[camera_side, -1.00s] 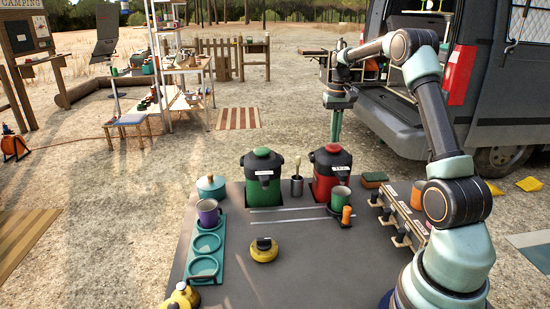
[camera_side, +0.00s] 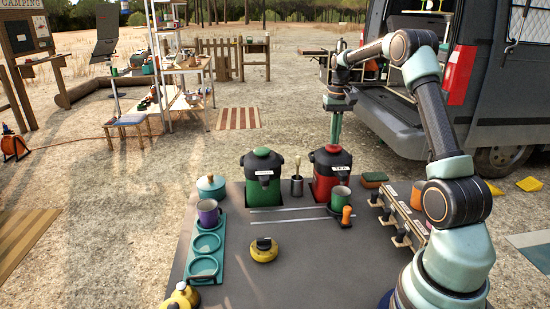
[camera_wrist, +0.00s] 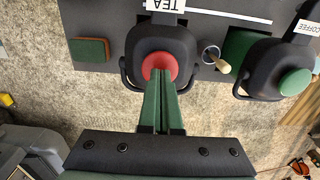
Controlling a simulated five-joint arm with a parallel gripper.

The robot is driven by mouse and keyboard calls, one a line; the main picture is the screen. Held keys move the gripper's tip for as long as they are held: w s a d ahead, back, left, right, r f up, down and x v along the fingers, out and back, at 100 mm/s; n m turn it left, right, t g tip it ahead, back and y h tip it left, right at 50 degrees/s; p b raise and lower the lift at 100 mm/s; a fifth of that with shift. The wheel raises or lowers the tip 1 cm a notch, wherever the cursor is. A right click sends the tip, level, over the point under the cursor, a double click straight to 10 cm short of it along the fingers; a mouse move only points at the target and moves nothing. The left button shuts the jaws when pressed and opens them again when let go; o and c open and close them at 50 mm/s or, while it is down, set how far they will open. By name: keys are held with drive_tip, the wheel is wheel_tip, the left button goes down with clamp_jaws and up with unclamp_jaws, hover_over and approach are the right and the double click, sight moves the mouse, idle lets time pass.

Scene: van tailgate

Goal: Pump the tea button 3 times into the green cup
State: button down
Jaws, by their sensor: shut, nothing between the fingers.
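The red tea dispenser (camera_side: 322,186) stands at the back of the table, its front marked with a TEA label (camera_wrist: 166,4) in the wrist view. Its round red button (camera_wrist: 160,62) sits on top of the black lid. My gripper (camera_wrist: 160,78) is shut and empty, pointing straight down. Its tips overlap the button's near edge in the wrist view; in the side view my gripper (camera_side: 335,140) reaches the lid top. I cannot tell whether it touches the button. The green cup (camera_side: 341,196) stands upright in front of the tea dispenser, under its spout area.
A green coffee dispenser (camera_side: 263,190) stands to the left, with a brush in a holder (camera_side: 297,186) between. An orange peg-like item (camera_side: 347,215) is near the cup. A purple cup (camera_side: 208,211) stands on a teal tray (camera_side: 203,268). A yellow-and-black item (camera_side: 264,252) lies mid-table.

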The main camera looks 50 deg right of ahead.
drive_tip(key=shift+f, duration=1.2)
drive_tip(key=shift+r, duration=1.65)
drive_tip(key=shift+f, duration=0.2)
